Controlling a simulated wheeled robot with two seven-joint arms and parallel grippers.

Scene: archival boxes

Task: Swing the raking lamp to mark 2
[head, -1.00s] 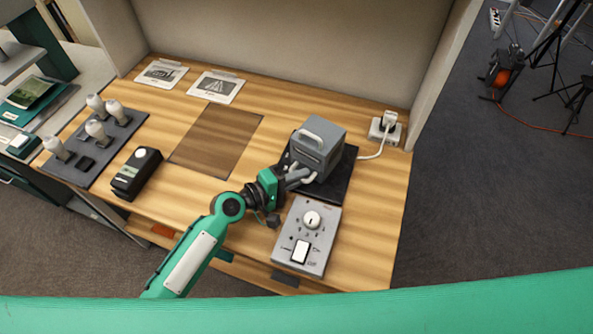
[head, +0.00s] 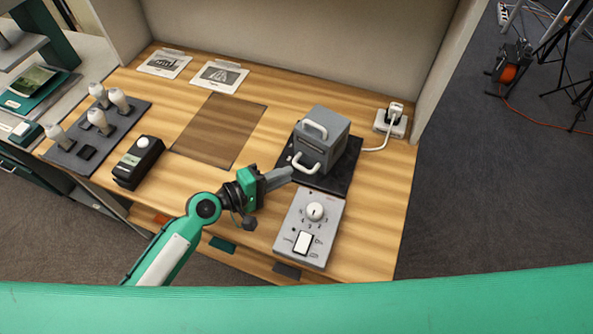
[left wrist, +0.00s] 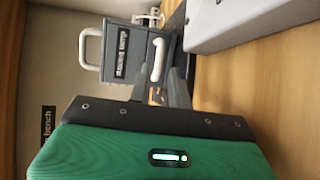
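The raking lamp (head: 325,131) is a grey box with white handles, standing on a dark square base (head: 342,176) at the right of the wooden bench. Its labelled face and two handles show in the left wrist view (left wrist: 122,58). My left gripper (head: 287,175) is just left of the lower front handle (head: 305,164), pointing at it. In the left wrist view its two fingers (left wrist: 160,88) are apart, with the handle beyond them and nothing held. I cannot make out the numbered marks around the lamp. My right gripper is not in view.
A grey control box (head: 310,226) with a dial and white switch stands in front of the lamp. A power socket (head: 390,122) with a cable is at right. A black device (head: 138,162), a tray of bulb-shaped pieces (head: 78,157) and two picture cards (head: 219,77) are left. Walls close the back.

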